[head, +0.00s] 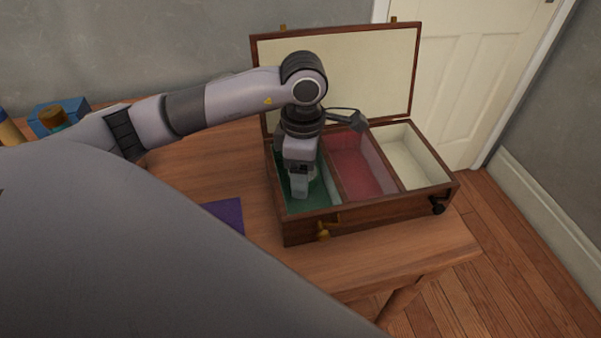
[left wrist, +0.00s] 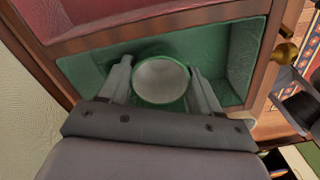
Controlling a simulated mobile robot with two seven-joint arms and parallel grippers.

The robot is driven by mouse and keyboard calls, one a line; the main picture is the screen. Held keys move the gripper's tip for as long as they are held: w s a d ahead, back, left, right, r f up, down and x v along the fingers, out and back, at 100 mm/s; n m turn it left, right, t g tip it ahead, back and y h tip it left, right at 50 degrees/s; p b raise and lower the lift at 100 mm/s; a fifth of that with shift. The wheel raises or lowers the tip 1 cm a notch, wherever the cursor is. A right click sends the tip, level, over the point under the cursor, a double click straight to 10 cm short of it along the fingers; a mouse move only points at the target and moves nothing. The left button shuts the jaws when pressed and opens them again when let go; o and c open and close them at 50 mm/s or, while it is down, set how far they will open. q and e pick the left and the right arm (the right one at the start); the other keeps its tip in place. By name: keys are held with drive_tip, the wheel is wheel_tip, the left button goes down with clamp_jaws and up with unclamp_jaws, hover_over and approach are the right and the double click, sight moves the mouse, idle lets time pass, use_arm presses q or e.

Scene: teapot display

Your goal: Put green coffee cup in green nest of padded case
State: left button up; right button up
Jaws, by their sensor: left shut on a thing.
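The padded case (head: 362,222) stands open on the wooden table, its lid raised at the back. It has a green nest (head: 317,197) at the left, a red one in the middle and a cream one at the right. My left gripper (head: 300,190) reaches down into the green nest. In the left wrist view the green coffee cup (left wrist: 161,80), with a green rim and pale inside, sits between the fingers of my left gripper (left wrist: 160,85), which is shut on it. The cup is within the green nest's walls; I cannot tell whether it touches the floor. My right gripper is not in view.
The red nest (head: 357,167) and the cream nest (head: 408,160) look empty. A purple mat (head: 223,215) lies left of the case. A blue object (head: 62,112) stands at the table's far left.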

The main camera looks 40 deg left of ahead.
use_arm(q)
drive_tip(key=shift+r, duration=0.15)
drive_tip(key=shift+f, duration=0.3)
drive_tip(key=o, duration=1.1)
wheel_tip(320, 180, up, 13)
drive_tip(key=shift+f+p, duration=0.2)
drive_tip(key=shift+p, duration=0.3)
